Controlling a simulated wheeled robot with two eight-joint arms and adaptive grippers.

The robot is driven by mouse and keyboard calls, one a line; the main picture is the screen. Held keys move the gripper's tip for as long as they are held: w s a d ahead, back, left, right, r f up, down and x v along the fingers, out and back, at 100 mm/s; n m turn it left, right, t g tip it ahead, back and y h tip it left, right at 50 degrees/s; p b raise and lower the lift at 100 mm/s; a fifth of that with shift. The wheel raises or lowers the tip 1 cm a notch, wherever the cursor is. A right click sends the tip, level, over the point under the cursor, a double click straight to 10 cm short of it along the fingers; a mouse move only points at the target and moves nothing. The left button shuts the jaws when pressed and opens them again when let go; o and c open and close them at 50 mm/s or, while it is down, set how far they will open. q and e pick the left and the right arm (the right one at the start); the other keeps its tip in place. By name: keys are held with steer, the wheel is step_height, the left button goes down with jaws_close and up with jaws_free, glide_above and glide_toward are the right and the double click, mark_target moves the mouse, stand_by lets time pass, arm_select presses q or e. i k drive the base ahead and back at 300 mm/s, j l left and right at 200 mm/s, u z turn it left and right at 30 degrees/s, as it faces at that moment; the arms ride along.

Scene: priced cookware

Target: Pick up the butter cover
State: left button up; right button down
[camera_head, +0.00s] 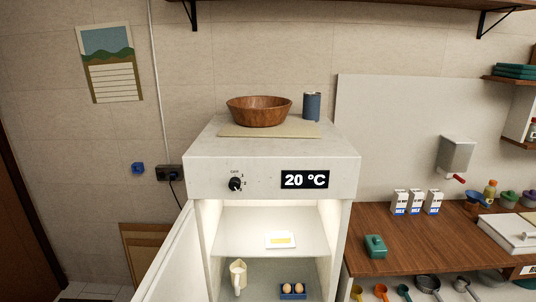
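A small teal-green lidded block with a knob on top, which looks like the butter cover (375,246), sits on the wooden counter near its front left corner. A white dish with a yellow slab of butter (280,240) lies uncovered on the upper shelf inside the open fridge. Neither of my grippers is in the head view.
The fridge (270,172) stands left of the counter (420,240), its door (172,262) open to the left. Milk cartons (417,202) stand behind the cover. A wooden bowl (259,111) and a blue canister (312,106) are on the fridge. Counter right of the cover is clear.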

mark_target(376, 248)
steer(key=i+l+z, duration=0.35)
steer(key=i+l, duration=0.2)
steer(key=l, duration=0.2)
steer(key=i+l+z, duration=0.35)
steer(key=i+l, duration=0.25)
steer(key=i+l+z, duration=0.35)
steer(key=i, duration=0.35)
